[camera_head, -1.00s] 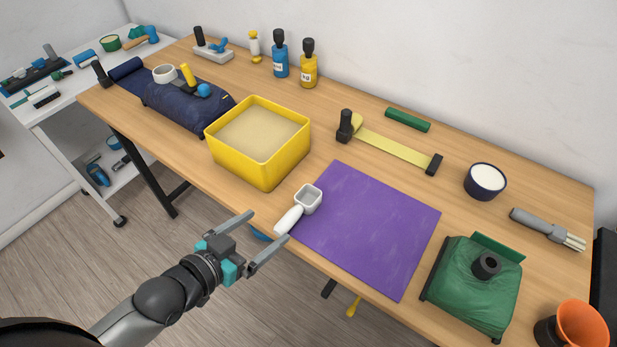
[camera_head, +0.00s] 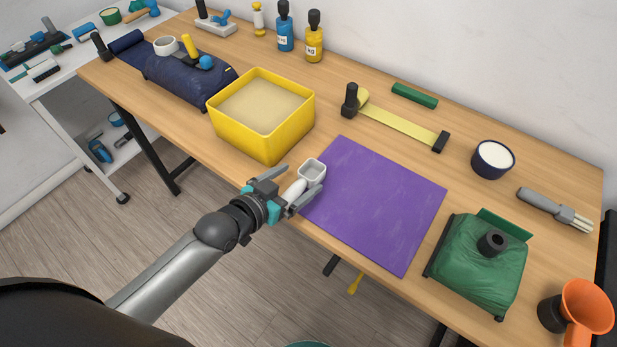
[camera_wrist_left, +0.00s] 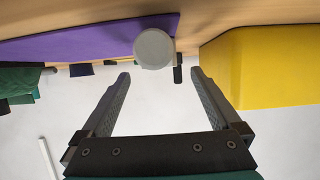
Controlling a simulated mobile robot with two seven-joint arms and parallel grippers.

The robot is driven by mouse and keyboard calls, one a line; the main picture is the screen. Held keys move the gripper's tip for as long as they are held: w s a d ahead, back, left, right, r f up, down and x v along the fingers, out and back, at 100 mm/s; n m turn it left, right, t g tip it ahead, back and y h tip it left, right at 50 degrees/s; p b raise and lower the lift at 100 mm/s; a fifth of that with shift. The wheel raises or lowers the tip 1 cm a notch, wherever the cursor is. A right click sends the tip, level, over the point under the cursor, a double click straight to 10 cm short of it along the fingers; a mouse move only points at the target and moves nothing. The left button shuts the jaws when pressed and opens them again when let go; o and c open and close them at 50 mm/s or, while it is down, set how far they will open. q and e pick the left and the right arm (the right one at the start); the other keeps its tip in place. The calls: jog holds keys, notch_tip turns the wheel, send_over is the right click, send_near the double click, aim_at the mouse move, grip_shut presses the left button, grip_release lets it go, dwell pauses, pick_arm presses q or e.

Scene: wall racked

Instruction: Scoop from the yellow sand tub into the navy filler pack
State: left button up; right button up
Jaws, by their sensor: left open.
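The white scoop (camera_head: 312,170) lies at the near table edge, by the left side of the purple mat, its handle pointing toward me. My left gripper (camera_head: 299,184) is open, its fingers on either side of the handle. In the left wrist view the round handle end (camera_wrist_left: 154,48) shows just ahead of the open fingertips (camera_wrist_left: 160,75), with nothing held. The yellow tub (camera_head: 245,138), full of pale sand (camera_head: 262,104), stands behind and left of the scoop; its wall shows at right in the wrist view (camera_wrist_left: 265,65). The navy filler pack (camera_head: 185,88) lies farther left.
The purple mat (camera_head: 375,205) lies right of the scoop. A green pack (camera_head: 475,265) and an orange funnel (camera_head: 585,300) stand at the right. A white ring (camera_head: 165,45) and a yellow-handled tool (camera_head: 190,47) are on the navy pack. Bottles (camera_head: 314,42) stand at the back.

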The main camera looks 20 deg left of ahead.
aim_at(308, 173)
pick_arm(q)
jog(key=shift+b+x, duration=0.55)
jog(key=shift+x, duration=2)
jog(key=shift+s+f, duration=0.1)
jog(key=shift+f, duration=0.05)
jog(key=shift+c, duration=0.4)
jog(key=c, duration=1.3)
jog(key=shift+c, duration=0.4)
